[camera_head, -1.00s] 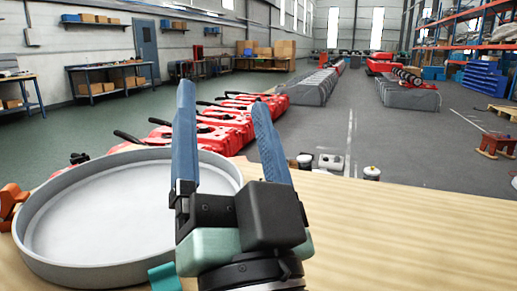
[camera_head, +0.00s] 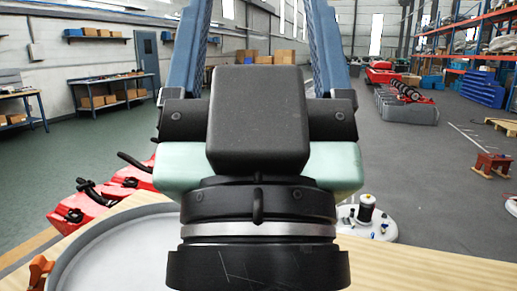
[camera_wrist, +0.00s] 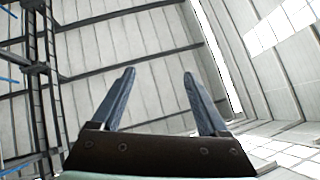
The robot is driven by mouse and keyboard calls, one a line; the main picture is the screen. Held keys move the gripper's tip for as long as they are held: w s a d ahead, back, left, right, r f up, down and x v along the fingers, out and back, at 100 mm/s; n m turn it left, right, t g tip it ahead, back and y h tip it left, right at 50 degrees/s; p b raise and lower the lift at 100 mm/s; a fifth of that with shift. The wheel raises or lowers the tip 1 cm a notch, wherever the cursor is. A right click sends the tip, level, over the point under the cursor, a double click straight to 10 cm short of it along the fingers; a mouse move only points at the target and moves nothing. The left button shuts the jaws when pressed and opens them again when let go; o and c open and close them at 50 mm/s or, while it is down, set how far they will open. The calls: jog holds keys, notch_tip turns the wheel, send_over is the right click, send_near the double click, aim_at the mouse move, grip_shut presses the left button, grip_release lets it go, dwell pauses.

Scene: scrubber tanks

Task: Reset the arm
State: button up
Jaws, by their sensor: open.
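My gripper (camera_head: 262,60) is large and close in the middle of the head view, raised above the table with its two blue fingers pointing up. The fingers are wide apart with nothing between them. In the wrist view my gripper (camera_wrist: 158,85) is also open and empty, against the ceiling and wall panels of the hall. The gripper's body hides much of the table and the middle of the hall behind it.
A light wooden table (camera_head: 425,268) lies in front, with a round grey tray (camera_head: 75,255) at its left. An orange object (camera_head: 40,270) is at the tray's left edge. Red machines (camera_head: 95,200) stand beyond the table.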

notch_tip(320, 180, up, 14)
jog(key=p, duration=1.2)
jog(key=shift+r, duration=0.25)
